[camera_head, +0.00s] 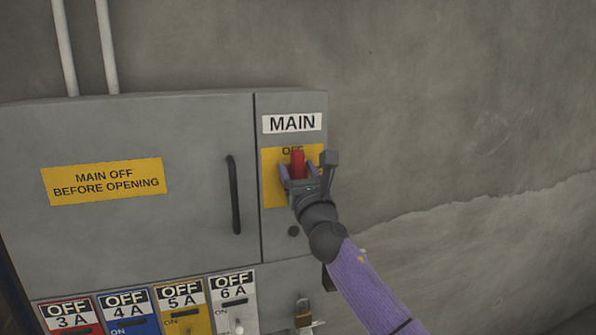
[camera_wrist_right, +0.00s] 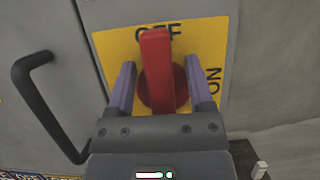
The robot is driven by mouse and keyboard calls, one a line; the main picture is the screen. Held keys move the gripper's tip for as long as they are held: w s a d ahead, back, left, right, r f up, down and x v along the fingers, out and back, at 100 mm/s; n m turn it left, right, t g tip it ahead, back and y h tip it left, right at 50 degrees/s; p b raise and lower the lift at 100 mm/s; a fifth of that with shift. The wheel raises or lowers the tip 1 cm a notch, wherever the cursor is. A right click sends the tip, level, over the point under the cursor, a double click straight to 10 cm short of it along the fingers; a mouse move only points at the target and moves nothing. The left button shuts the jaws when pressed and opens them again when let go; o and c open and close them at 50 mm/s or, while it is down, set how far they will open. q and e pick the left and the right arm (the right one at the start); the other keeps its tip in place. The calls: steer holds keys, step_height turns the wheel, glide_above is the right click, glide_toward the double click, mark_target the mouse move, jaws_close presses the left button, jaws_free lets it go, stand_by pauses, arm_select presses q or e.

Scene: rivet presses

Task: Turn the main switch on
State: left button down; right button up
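The main switch is a red handle (camera_head: 297,163) on a yellow plate (camera_head: 271,186) below the MAIN label (camera_head: 292,123). In the right wrist view the red handle (camera_wrist_right: 157,70) stands upright, its top at the word OFF, with ON to the right on the plate (camera_wrist_right: 112,50). My right gripper (camera_head: 299,172) is at the switch. In the wrist view its two fingers (camera_wrist_right: 160,85) are open, one on each side of the handle, with a visible gap on both sides. My left gripper is not in view.
A grey cabinet door (camera_head: 150,130) with a black pull handle (camera_head: 234,195) is left of the switch; the pull also shows in the wrist view (camera_wrist_right: 35,100). Several coloured breaker panels (camera_head: 183,306) and a padlock (camera_head: 303,312) sit below. Bare wall (camera_head: 460,100) is at right.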

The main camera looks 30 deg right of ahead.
steer(key=shift+s, duration=0.1)
jaws_close()
steer(key=shift+f, duration=0.1)
steer(key=shift+f+m+h, duration=0.1)
steer(key=shift+m+h, duration=0.3)
steer(key=shift+m, duration=0.1)
steer(key=shift+d+m+g+h, duration=0.1)
steer(key=shift+m+g+h, duration=0.25)
steer(key=shift+m, duration=0.55)
steer(key=m, duration=0.1)
steer(key=m+h, duration=0.1)
steer(key=m+g, duration=0.1)
steer(key=shift+d+f+m+h, duration=0.15)
steer(key=shift+d+m+h, duration=0.1)
steer(key=shift+m+h, duration=0.15)
steer(key=shift+s+d+f+m+g+h+p, duration=0.1)
steer(key=shift+d+f+m+g+h+p, duration=0.5)
steer(key=shift+m, duration=2.05)
steer(key=shift+s+a+f+m+g+h+p, duration=0.15)
steer(key=shift+m+g+p, duration=0.9)
steer(key=shift+m, duration=1.55)
steer(key=shift+s+d+f+m+g+h+p, duration=0.1)
steer(key=shift+d+f+m+g+h+p, duration=0.2)
steer(key=shift+m+g, duration=1.65)
steer(key=shift+m+t, duration=0.65)
steer(key=shift+m, duration=0.25)
